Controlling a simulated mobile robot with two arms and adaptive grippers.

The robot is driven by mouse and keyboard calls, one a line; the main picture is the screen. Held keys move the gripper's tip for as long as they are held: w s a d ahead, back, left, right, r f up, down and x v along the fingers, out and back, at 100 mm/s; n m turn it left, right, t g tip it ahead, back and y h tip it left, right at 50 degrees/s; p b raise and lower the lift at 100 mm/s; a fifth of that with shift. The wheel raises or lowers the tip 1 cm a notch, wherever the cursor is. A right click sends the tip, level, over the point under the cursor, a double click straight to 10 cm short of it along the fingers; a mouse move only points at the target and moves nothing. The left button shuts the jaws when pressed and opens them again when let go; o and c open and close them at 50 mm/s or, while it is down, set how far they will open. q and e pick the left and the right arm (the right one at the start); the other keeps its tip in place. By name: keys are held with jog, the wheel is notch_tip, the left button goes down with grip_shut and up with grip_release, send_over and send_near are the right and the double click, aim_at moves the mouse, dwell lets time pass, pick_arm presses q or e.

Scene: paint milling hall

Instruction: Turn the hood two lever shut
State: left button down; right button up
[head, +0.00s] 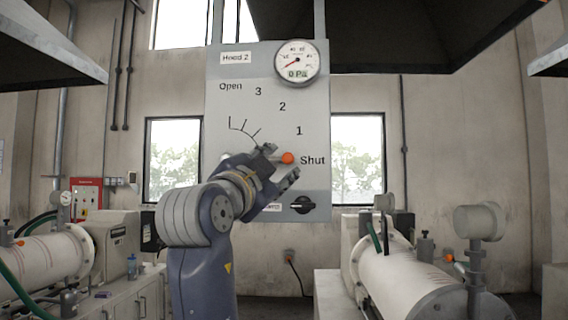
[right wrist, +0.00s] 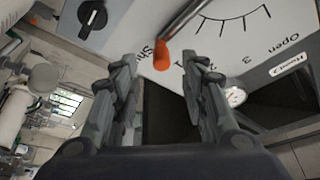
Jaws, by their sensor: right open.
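The hood two panel (head: 232,105) is a grey plate with a dial scale marked Open, 3, 2, 1 and Shut. The lever's orange knob (head: 288,158) stands beside the word Shut; my gripper hides most of its rod. In the right wrist view the metal rod (right wrist: 188,18) runs down to the orange knob (right wrist: 162,60). My right gripper (head: 281,161) is open in front of the panel. The knob shows between its fingertips (right wrist: 160,68), with no finger clearly touching it. My left gripper is not in view.
A black rotary knob (head: 302,204) sits at the panel's lower right, below my gripper. Milling machines (head: 45,254) stand at left and right (head: 405,277). A dark hood (head: 400,40) hangs above.

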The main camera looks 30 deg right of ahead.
jog(key=shift+v, duration=2.35)
